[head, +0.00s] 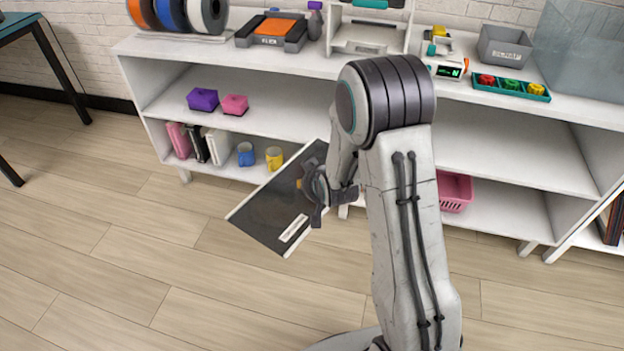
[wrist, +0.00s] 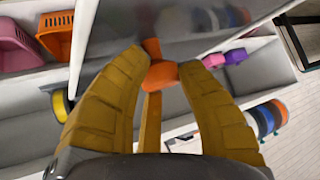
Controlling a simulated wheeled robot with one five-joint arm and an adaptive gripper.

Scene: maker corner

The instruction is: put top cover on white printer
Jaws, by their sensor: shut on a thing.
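The top cover (head: 270,205) is a dark, flat, tilted panel with a pale strip near its lower edge. It hangs in the air in front of the shelf unit. My gripper (head: 306,185) is shut on its small orange knob, which shows between the yellow-brown fingers in the wrist view (wrist: 163,75). The cover's grey sheet (wrist: 185,30) spreads behind the knob there. The white printer (head: 368,38) stands on the shelf top at the back, a white frame with an opening in its front. My arm hides a little of its lower right. The cover is well below and apart from it.
The white shelf unit (head: 235,60) spans the back. On its top, a grey and orange machine (head: 272,30) and spools (head: 207,15) stand left of the printer; a small device (head: 445,66) and a tray (head: 510,88) stand right. The wooden floor (head: 150,270) in front is clear.

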